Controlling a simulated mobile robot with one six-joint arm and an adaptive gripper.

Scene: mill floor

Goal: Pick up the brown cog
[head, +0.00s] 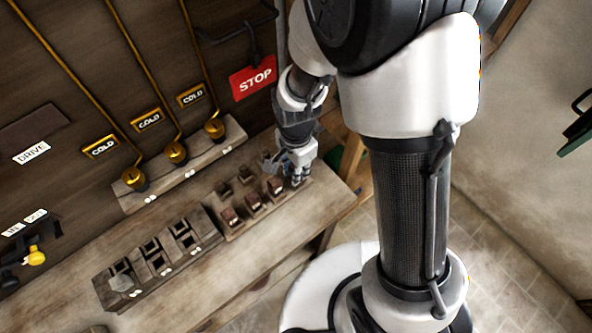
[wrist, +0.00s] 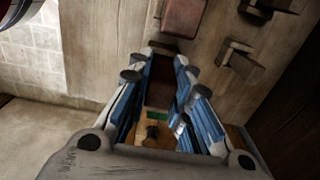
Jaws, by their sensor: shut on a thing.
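My gripper (head: 287,168) is low over the right end of the wooden rack on the bench. In the wrist view its blue-lined fingers (wrist: 166,75) are closed on a dark brown block, which I take as the brown cog (wrist: 160,92). The fingers hide its sides, and I cannot tell whether it is clear of the rack. In the head view several reddish-brown blocks sit along the front of the rack, one (head: 275,187) just beside my gripper. A reddish-brown block (wrist: 183,18) also shows beyond the fingertips in the wrist view.
Empty wooden holders stand behind the blocks, one (wrist: 240,62) right of my fingers. A second rack (head: 165,258) with dark slots is to the left. Brass levers (head: 176,152) under COLD signs and a red STOP sign (head: 253,78) are behind. The bench front (head: 215,290) is bare.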

